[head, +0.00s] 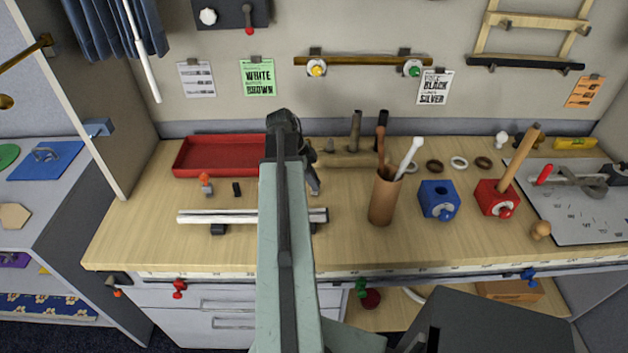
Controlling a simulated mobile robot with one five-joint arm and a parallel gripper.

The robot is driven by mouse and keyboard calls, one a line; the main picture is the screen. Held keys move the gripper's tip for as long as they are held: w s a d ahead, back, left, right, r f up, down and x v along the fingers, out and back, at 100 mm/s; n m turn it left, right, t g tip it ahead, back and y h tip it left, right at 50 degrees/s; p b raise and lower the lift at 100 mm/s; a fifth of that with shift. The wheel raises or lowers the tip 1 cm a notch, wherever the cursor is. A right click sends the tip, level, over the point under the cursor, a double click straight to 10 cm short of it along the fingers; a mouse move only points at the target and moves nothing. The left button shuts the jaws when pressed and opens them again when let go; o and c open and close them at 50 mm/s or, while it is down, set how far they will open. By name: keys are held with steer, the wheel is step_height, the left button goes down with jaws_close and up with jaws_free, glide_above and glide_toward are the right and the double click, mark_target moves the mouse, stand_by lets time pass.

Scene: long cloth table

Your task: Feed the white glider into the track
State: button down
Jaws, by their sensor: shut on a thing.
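The track (218,216) is a white rail lying left to right near the front of the table. It rests on dark supports, and my arm hides part of it. Its right end, with a dark end piece (319,215), shows just right of my arm. My gripper (313,185) is a dark shape partly showing at the right side of my arm, above and behind the rail's right end. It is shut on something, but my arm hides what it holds. I cannot make out the white glider anywhere.
A red tray (220,172) stands behind the track. A small orange-and-grey piece (206,188) and a black block (237,189) lie between them. A brown cup of tools (383,200), a blue block (438,203) and a red block (496,200) stand to the right.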

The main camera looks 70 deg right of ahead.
steer(key=shift+r+p, duration=3.45)
steer(key=shift+r, duration=0.1)
steer(key=shift+f, duration=0.1)
steer(key=shift+s, duration=0.1)
